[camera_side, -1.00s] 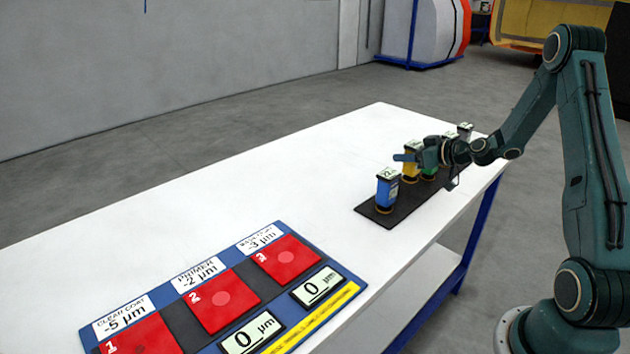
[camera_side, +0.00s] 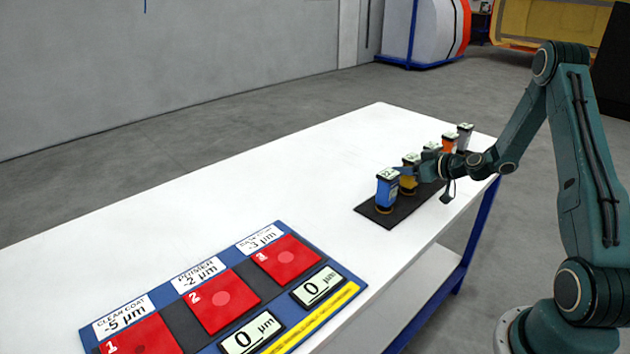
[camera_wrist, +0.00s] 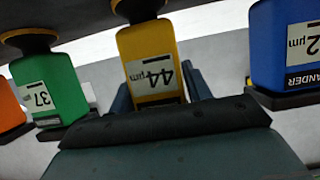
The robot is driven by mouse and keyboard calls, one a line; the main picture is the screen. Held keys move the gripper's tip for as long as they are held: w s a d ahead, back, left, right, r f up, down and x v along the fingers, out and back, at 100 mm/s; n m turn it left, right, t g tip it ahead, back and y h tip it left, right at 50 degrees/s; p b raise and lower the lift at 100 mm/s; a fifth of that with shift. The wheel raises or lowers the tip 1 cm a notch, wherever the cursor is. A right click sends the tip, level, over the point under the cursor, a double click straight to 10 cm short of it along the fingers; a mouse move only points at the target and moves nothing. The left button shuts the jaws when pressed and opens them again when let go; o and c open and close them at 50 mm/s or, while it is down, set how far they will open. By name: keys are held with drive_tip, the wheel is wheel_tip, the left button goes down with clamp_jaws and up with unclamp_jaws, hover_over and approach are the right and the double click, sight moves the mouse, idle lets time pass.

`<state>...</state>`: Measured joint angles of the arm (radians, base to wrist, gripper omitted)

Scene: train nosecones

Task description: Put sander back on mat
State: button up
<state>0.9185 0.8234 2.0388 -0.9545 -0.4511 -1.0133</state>
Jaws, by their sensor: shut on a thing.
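The yellow sander (camera_side: 408,183), labelled 44 µm, is upright in my gripper (camera_side: 408,173), with its lower end at or just above the black mat (camera_side: 378,217); contact is hard to tell. In the wrist view the yellow sander (camera_wrist: 150,50) sits between the two blue-grey fingers of my gripper (camera_wrist: 158,92), which are shut on it. The blue sander (camera_side: 387,192) stands to its left at the mat's near end. The green sander (camera_side: 431,148) is on the other side, partly hidden by my gripper; it shows clearly in the wrist view (camera_wrist: 48,85).
An orange sander (camera_side: 449,142) and a grey one (camera_side: 464,135) stand farther along the mat. A blue panel (camera_side: 210,345) with red numbered pads and displays reading 0 µm lies at the table's near end. The white table (camera_side: 240,185) between is clear.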

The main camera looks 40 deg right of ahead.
drive_tip(key=shift+f, duration=0.1)
drive_tip(key=o, duration=0.9)
drive_tip(key=shift+s, duration=0.1)
drive_tip(key=v, duration=0.7)
drive_tip(key=shift+s+r, duration=0.15)
drive_tip(key=shift+r, duration=0.1)
